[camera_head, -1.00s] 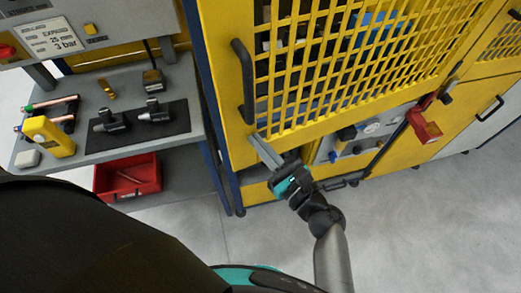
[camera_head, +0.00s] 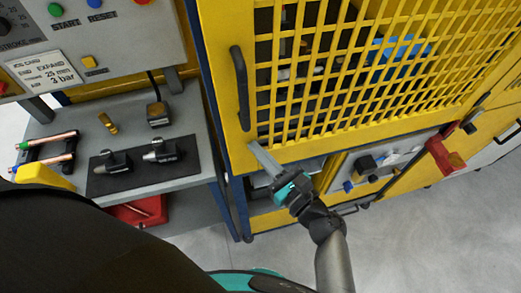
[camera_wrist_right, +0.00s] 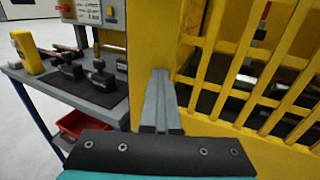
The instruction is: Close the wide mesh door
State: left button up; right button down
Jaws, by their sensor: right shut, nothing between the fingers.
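The wide mesh door (camera_head: 237,30) is yellow, with a yellow grid and a black bar handle (camera_head: 240,88) along its left side. Its left edge stands close beside the dark blue frame post (camera_head: 205,95); I cannot tell whether it is fully flush. My right gripper (camera_head: 254,148) is shut and empty, its fingertips at the door's lower left corner. In the right wrist view the shut fingers (camera_wrist_right: 158,85) point at the yellow door panel (camera_wrist_right: 152,35), with the mesh to their right. Contact is hard to tell. My left gripper is not in view.
A grey workbench (camera_head: 190,145) at left carries a dark mat with two tools (camera_head: 160,151) and copper tubes (camera_head: 55,137). A control panel (camera_head: 120,40) stands above it, a red bin (camera_head: 140,212) below. A red padlock-like part (camera_head: 446,158) hangs at right. The floor in front is clear.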

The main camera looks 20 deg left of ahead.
jog(key=shift+w+a+r, duration=0.3)
jog(key=shift+a+r, duration=0.05)
pick_arm(q)
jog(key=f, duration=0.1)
jog(key=b, duration=0.1)
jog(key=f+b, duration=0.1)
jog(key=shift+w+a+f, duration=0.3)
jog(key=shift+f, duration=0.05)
pick_arm(e)
jog(key=v, duration=1.6)
jog(key=shift+f, duration=0.35)
jog(key=shift+s, duration=0.1)
